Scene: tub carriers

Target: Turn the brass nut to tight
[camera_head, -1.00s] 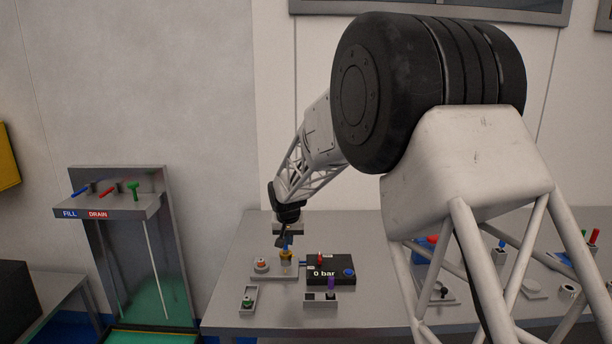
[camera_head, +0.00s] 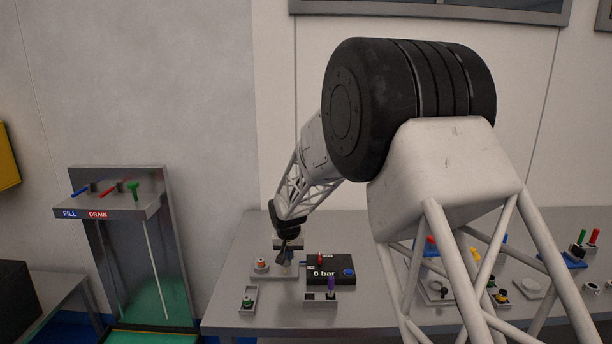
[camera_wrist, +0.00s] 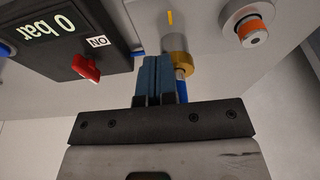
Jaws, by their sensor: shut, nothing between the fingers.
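The brass nut (camera_wrist: 179,60) shows in the wrist view as a gold ring at the end of a grey cylindrical fitting (camera_wrist: 176,38) with a yellow mark. A blue tube (camera_wrist: 182,90) comes out of the nut toward the camera. My gripper (camera_wrist: 153,60) is shut and empty, its blue fingers together beside the nut and partly overlapping it in the picture. I cannot tell whether they touch it. In the head view my gripper (camera_head: 283,257) is low over the fitting's plate and hides most of the nut.
A black gauge box (camera_head: 331,270) reading "0 bar" stands right of the fitting, with a red switch (camera_wrist: 86,68). An orange-topped knob (camera_head: 262,264) is on the left of the plate. Small trays (camera_head: 248,300) lie in front.

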